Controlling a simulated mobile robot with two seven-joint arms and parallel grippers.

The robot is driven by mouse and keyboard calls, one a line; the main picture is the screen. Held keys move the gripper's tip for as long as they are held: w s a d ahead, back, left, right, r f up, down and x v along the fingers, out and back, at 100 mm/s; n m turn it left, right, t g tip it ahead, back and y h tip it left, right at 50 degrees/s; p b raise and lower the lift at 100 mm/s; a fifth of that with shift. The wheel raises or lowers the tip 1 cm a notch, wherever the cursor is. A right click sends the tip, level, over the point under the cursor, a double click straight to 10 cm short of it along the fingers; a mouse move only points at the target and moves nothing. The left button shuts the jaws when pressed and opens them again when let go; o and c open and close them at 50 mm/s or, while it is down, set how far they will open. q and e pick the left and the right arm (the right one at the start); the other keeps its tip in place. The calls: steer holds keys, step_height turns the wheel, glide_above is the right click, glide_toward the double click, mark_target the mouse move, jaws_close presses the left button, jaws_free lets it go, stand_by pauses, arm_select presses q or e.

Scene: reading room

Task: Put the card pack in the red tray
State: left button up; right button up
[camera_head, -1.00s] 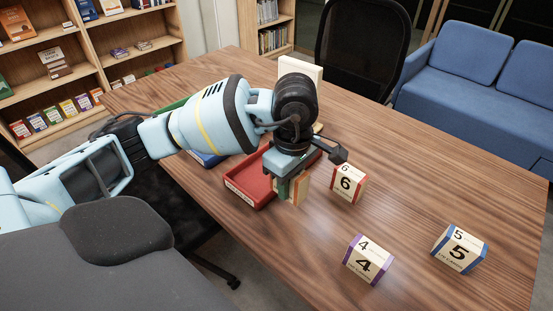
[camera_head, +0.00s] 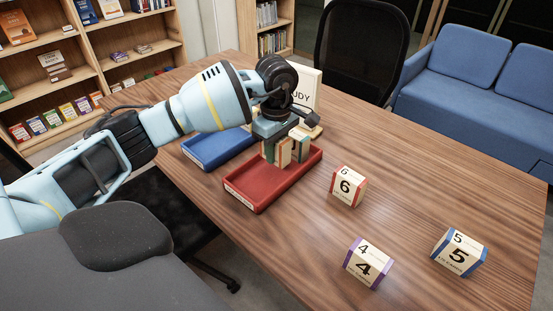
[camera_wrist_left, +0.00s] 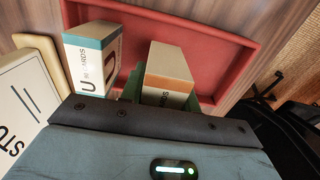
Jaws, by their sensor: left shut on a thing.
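The red tray (camera_head: 258,198) lies on the wooden table; it also shows in the left wrist view (camera_wrist_left: 222,46). My left gripper (camera_head: 284,146) is over the back part of the tray, pointing down, shut on a cream card pack with orange edges (camera_wrist_left: 170,66). I cannot tell whether this pack touches the tray floor. A second pack, cream with teal edges and lettered CARDS (camera_wrist_left: 91,62), stands beside the held one, seemingly inside the tray. In the head view the gripper partly hides it. My right gripper is not in view.
A blue tray (camera_head: 212,153) lies left of the red one. A STUDY sign (camera_head: 308,88) stands close behind the gripper. Cubes numbered 6 (camera_head: 346,187), 4 (camera_head: 366,264) and 5 (camera_head: 459,252) stand to the right. A dark chair (camera_head: 362,50) is at the far edge.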

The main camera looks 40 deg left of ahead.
mark_target(277, 160)
arm_select(q)
steer(key=shift+f, duration=1.75)
steer(key=shift+f, duration=0.15)
steer(key=o, duration=1)
step_height(277, 160, up, 12)
steer(key=shift+r+p, duration=0.2)
steer(key=shift+p, duration=0.1)
